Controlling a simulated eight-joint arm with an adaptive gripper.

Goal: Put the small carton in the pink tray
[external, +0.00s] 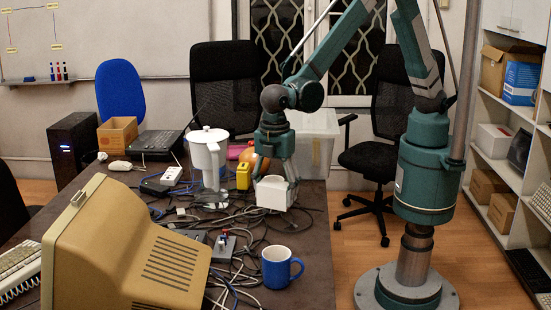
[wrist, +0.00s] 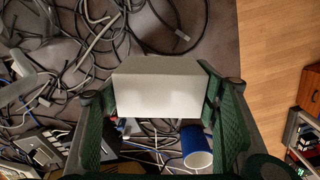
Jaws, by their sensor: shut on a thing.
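The small carton is a plain white box (external: 271,194), held low over the cables on the dark table in the external view. It fills the middle of the wrist view (wrist: 160,90). My gripper (external: 275,184) points down with its green fingers on both sides of the carton, shut on it. I cannot tell whether the carton's underside touches the table or cables. A pink thing (external: 235,152), apparently the pink tray, shows only in part at the table's back, behind the white pitcher and next to an orange round object.
A white pitcher (external: 209,160), a yellow block (external: 243,176) and an orange round object (external: 257,158) stand behind and left of my gripper. A blue mug (external: 279,268) stands in front. Loose cables cover much of the table; a translucent bin (external: 318,145) is at the back right.

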